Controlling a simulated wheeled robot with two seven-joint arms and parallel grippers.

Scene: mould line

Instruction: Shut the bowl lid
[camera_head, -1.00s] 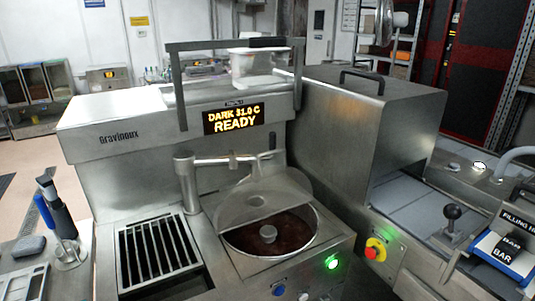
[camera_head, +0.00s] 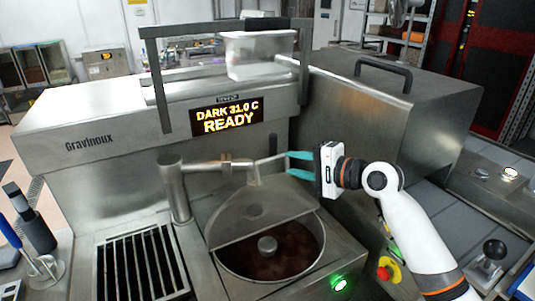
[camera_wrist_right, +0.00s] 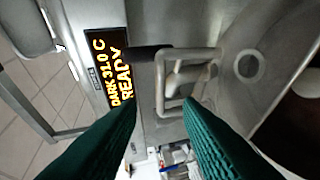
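The bowl (camera_head: 302,268) holds dark chocolate with a round hub in its middle. Its metal lid (camera_head: 235,222) is tilted up over the back part of the bowl, leaving the front part uncovered. A bent metal bar (camera_head: 215,164) runs above the lid; a metal loop (camera_wrist_right: 216,75) shows ahead of the fingers in the right wrist view. My right gripper (camera_head: 288,164) has two teal fingers, apart, pointing left at the bar's right end. Whether they touch the bar I cannot tell. The fingers also show apart in the right wrist view (camera_wrist_right: 160,104). My left gripper is not in view.
A display reading "DARK 31.0 C READY" (camera_head: 226,116) is on the machine behind the bowl. A clear tub (camera_head: 258,55) sits above it within a raised frame. A slatted grate (camera_head: 140,265) lies left of the bowl. A steel hood (camera_head: 400,105) stands to the right.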

